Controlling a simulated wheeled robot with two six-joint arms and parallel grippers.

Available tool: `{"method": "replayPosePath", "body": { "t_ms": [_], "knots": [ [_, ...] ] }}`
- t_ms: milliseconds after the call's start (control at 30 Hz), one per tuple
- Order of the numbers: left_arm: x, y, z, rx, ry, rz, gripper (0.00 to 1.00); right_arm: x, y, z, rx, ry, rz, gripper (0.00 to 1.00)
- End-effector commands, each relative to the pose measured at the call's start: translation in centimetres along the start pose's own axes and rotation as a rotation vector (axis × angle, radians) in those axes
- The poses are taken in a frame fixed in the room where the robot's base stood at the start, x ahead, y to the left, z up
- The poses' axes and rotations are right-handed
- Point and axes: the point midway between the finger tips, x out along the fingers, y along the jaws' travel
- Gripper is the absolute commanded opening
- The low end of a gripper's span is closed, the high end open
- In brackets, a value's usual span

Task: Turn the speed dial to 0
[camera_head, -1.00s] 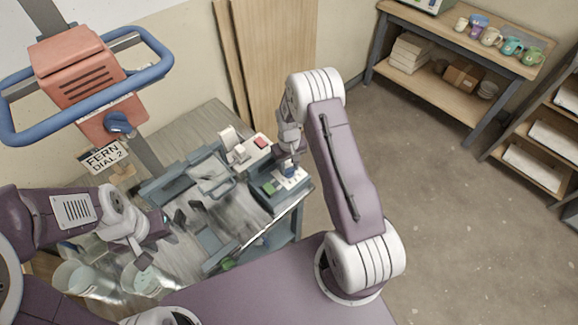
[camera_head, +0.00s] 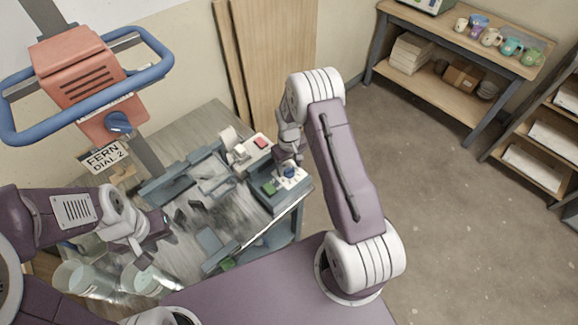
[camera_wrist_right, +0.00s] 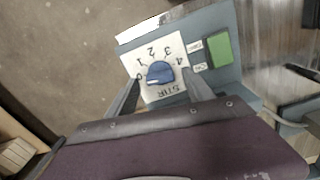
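The speed dial is a blue round knob (camera_wrist_right: 160,72) on a white plate (camera_wrist_right: 176,50) marked STIR, with numbers 0 to 4 around it. The 0 is at the left of the knob in the right wrist view. I cannot clearly read where its pointer stands. The dial also shows in the head view (camera_head: 289,172) on the machine's near-right corner. My right gripper (camera_wrist_right: 163,92) is open, with one finger on each side of the knob and a gap to it. My left gripper (camera_head: 170,226) is over the table at left, clear of the dial; its finger opening is unclear.
A green button (camera_wrist_right: 219,47) sits beside the dial plate. A red button (camera_head: 261,142) is on a box further back. Glass buckets (camera_head: 75,277) stand at the front left.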

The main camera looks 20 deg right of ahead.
Motion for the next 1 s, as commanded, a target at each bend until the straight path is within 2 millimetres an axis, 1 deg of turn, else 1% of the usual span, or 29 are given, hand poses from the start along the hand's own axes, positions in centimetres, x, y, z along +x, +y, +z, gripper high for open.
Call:
{"method": "replayPosePath", "body": {
  "t_ms": [200, 267, 367, 500, 600, 700, 800, 1000],
  "knots": [
    [0.0, 0.0, 0.0, 0.0, 0.0, 0.0, 0.36, 0.1, 0.0, 0.1, 0.001, -0.002, -0.001, 0.6],
    [0.1, 0.0, 0.0, 0.0, 0.0, 0.0, 0.36, -0.2, 0.0, 0.1, 0.002, -0.001, -0.001, 0.6],
    [0.2, 0.0, 0.0, 0.0, 0.0, 0.0, 0.36, -1.8, 0.0, -0.1, 0.001, 0.003, 0.0, 0.6],
    [0.4, 0.0, 0.0, 0.0, 0.0, 0.0, 0.36, -5.1, 0.0, -0.1, 0.001, 0.004, 0.001, 0.6],
    [0.5, 0.0, 0.1, 0.0, 0.0, 0.0, 0.36, -7.0, 0.0, 0.0, 0.001, 0.003, 0.001, 0.6],
    [0.5, 0.0, 0.1, 0.0, 0.0, 0.0, 0.36, -8.4, 0.0, 0.0, 0.001, 0.002, 0.0, 0.6],
    [0.5, 0.0, 0.1, 0.0, 0.0, 0.0, 0.36, -8.9, 0.0, 0.1, 0.001, -0.001, 0.0, 0.6],
    [0.5, 0.0, 0.1, 0.0, 0.0, 0.0, 0.36, -9.0, 0.0, 0.1, 0.001, -0.001, -0.001, 0.6]
  ]
}}
